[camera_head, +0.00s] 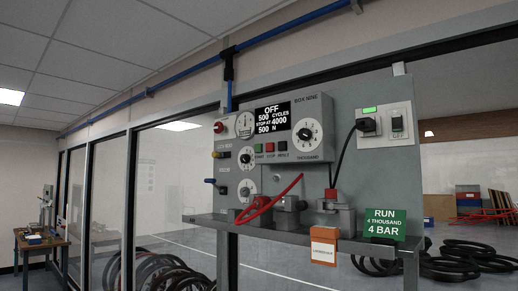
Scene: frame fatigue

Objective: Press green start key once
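The green start key (257,148) is a small button on the front of a grey control box (313,103) fixed to a wall panel. It sits just left of a red stop key (270,147), below the black display (272,117). The display reads OFF, with 500 cycles, stop at 4000 and 500 N. Another small dark key (283,146) is at the right end of the row. Neither of my grippers is in view.
A green sign (385,224) reads RUN, 4 thousand, 4 bar. A large dial (308,134) is right of the display.

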